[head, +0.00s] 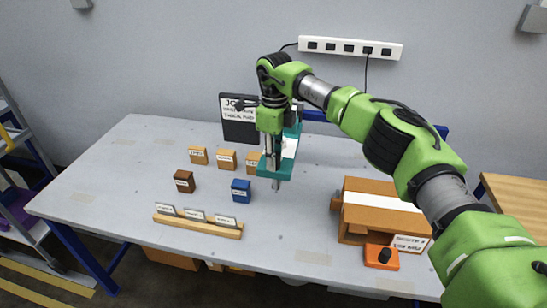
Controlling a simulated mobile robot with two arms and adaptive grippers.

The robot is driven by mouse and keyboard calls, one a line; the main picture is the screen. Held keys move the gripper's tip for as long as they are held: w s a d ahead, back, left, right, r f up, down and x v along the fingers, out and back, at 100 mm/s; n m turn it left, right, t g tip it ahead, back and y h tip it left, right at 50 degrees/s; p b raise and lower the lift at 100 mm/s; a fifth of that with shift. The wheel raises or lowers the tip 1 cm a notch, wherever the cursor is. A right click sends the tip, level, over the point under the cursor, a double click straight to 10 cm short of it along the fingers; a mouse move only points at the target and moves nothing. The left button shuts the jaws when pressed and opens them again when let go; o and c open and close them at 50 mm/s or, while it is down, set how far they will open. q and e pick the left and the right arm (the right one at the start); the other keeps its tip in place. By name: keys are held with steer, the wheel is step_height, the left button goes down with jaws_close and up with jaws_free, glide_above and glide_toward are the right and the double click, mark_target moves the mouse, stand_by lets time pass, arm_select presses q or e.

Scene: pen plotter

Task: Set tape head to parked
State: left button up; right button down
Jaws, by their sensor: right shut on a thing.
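My right gripper (275,168) reaches down over the middle of the table. It is shut on part of a teal and white device (290,158), which stands mostly behind my gripper and wrist. A narrow grey tip shows just below the teal part, close to the table top. I cannot tell which part is the tape head, nor read a parked mark. My left gripper is not in view.
A black sign (239,130) stands behind. Small labelled blocks, including a blue block (241,190) and a dark brown block (184,181), lie left of my gripper. A wooden card rack (198,227) is in front. An orange-brown machine (365,228) and orange button box (381,257) stand right.

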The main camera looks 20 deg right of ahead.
steer(key=shift+w+a+r, duration=0.15)
steer(key=shift+w+a, duration=0.05)
steer(key=shift+a, duration=0.05)
steer(key=c, duration=1.9)
jaws_free()
steer(key=shift+o, duration=1)
steer(key=shift+a, duration=0.15)
steer(key=shift+r, duration=0.4)
step_height(320, 180, up, 11)
